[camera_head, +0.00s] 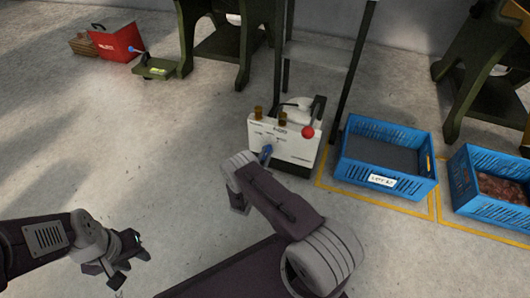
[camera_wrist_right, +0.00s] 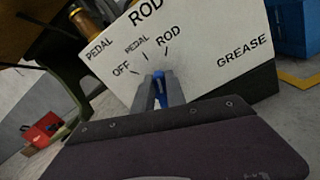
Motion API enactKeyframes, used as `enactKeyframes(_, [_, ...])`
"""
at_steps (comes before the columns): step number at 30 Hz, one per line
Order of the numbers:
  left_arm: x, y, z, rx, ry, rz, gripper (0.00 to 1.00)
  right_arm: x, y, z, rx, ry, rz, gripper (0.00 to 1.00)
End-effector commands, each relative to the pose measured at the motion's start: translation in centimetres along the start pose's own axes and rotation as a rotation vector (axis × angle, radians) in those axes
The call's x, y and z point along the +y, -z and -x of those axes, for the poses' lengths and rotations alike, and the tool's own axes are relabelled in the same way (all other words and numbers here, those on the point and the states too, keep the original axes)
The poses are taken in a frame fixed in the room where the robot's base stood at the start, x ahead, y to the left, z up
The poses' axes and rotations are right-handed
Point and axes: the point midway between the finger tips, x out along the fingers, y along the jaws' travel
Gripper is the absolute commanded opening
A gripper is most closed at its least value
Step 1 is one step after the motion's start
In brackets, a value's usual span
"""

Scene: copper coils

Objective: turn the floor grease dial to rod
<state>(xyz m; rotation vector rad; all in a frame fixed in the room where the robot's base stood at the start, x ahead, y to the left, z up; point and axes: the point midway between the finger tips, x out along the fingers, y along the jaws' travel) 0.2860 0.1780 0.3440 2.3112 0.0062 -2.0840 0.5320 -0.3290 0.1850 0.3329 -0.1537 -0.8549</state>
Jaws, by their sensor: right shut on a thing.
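The floor grease unit (camera_head: 290,143) is a white box on the floor, with amber-capped fittings and a red ball knob on top. Its front panel (camera_wrist_right: 205,50) fills much of the right wrist view, tilted, with OFF, PEDAL and ROD marked around the dial. The dial is a blue knob (camera_wrist_right: 159,86). My right gripper (camera_wrist_right: 158,92) is shut on the dial. Its fingers hide much of the knob, so I cannot tell exactly which mark it points to. My left gripper (camera_head: 129,262) hangs empty over bare floor at lower left; its finger gap is unclear.
A blue crate with a grey interior (camera_head: 384,188) stands right of the unit, and another blue crate with copper-coloured contents (camera_head: 486,206) beyond it. A red box (camera_head: 115,42) and a green pedal (camera_head: 155,68) lie at the back left. The left floor is mostly clear.

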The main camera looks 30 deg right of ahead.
Motion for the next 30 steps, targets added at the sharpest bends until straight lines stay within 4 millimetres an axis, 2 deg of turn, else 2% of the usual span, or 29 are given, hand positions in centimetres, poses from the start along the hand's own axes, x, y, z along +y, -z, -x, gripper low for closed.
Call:
enactKeyframes(4, [0.0,0.1,0.9,0.0,0.0,0.0,0.36,-0.2,-0.1,0.1,0.002,0.0,-0.106,0.0])
enactKeyframes(15, [0.0,0.2,1.8,0.0,0.0,0.0,0.36,-0.6,0.1,0.1,0.002,0.001,-0.295,0.0])
enactKeyframes(30, [0.0,0.2,1.9,0.0,0.0,0.0,0.36,-0.7,0.2,0.1,0.002,0.0,-0.342,0.0])
